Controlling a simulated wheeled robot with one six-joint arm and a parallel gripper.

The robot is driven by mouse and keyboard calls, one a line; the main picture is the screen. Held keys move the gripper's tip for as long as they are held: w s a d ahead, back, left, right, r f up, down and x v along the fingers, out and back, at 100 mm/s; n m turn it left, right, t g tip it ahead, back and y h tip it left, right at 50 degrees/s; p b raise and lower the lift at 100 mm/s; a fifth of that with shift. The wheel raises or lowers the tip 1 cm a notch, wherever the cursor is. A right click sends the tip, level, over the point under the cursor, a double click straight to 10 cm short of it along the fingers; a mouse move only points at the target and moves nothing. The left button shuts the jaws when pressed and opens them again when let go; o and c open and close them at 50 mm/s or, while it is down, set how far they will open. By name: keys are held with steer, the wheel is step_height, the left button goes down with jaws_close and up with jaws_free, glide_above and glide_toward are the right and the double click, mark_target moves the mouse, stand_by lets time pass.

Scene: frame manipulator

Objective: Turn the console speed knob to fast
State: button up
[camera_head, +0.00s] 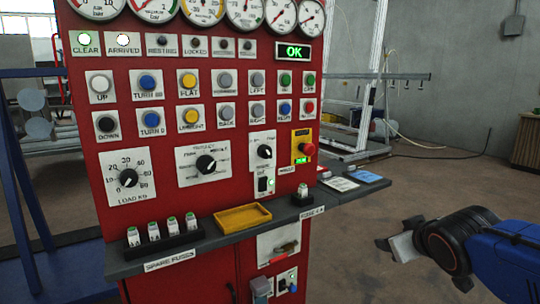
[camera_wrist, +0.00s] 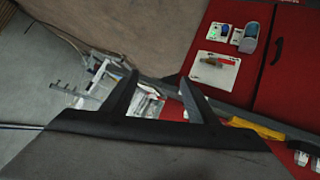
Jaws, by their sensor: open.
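The red console (camera_head: 225,130) fills the left and middle of the head view. A small black knob (camera_head: 264,151) sits on a white plate at its right side, above a small switch. A wider black knob (camera_head: 205,162) is left of it, and the load knob (camera_head: 128,178) is farther left. The small lettering is too blurred to tell which knob is for speed. My gripper (camera_head: 422,264) is at the lower right, well apart from the console. In the wrist view, its two dark fingers (camera_wrist: 158,92) are spread with nothing held between them.
A grey ledge (camera_head: 225,238) juts from the console, bearing a yellow tray (camera_head: 243,217), several fuses (camera_head: 162,232) and a blue item (camera_head: 366,176). A red stop button (camera_head: 305,149) is right of the small knob. Open floor (camera_head: 440,185) lies right of the console.

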steer(key=w+a+r+n+t+y, duration=0.3)
steer(key=w+a+r+n, duration=0.1)
steer(key=w+a+r, duration=0.4)
steer(key=n+y, duration=0.7)
steer(key=y, duration=0.1)
glide_toward(269, 153)
steer(key=x, duration=0.9)
steer(key=shift+w+a+f, duration=0.1)
steer(key=shift+w+a, duration=0.05)
steer(key=shift+w, duration=0.15)
steer(key=c, duration=1.1)
